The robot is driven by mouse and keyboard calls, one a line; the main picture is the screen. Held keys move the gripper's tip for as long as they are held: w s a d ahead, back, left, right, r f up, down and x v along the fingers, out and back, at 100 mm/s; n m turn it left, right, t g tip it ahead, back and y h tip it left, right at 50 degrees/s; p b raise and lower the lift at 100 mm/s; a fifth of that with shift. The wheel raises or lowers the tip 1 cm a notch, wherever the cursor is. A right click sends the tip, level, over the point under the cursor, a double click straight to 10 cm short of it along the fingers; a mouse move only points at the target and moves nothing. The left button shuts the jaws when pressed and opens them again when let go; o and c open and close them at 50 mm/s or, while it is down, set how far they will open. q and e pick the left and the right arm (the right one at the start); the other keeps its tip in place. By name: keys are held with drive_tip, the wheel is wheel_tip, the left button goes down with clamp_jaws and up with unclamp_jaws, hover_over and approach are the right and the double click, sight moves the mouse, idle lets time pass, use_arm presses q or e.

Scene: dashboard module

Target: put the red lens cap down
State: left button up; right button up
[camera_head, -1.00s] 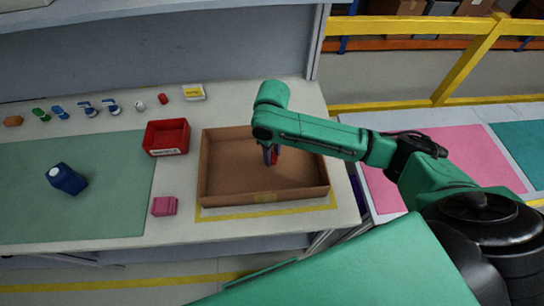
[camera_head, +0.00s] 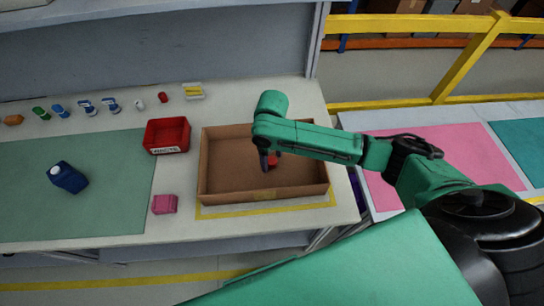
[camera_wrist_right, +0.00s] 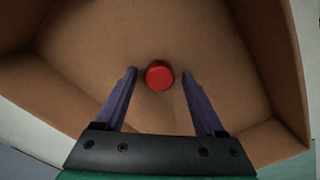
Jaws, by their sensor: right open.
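The red lens cap (camera_wrist_right: 160,75) lies on the floor of the brown cardboard box (camera_wrist_right: 75,35). In the head view the cap (camera_head: 272,161) shows as a small red spot inside the box (camera_head: 225,165), partly hidden by my right arm. My right gripper (camera_wrist_right: 158,72) is open, its two purple fingers apart on either side of the cap, with a gap visible on both sides. In the head view the right gripper (camera_head: 268,160) is over the box, mostly hidden behind its own arm. My left gripper is not in view.
A red bin (camera_head: 166,136) stands left of the box. A pink block (camera_head: 164,204) and a blue bottle (camera_head: 68,178) are farther left, the bottle on a green mat (camera_head: 110,205). Several small items line the back of the table. The box walls surround my right gripper.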

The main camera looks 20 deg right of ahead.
sight(272, 160)
wheel_tip(272, 160, up, 13)
drive_tip(key=b, duration=0.1)
idle(0.6)
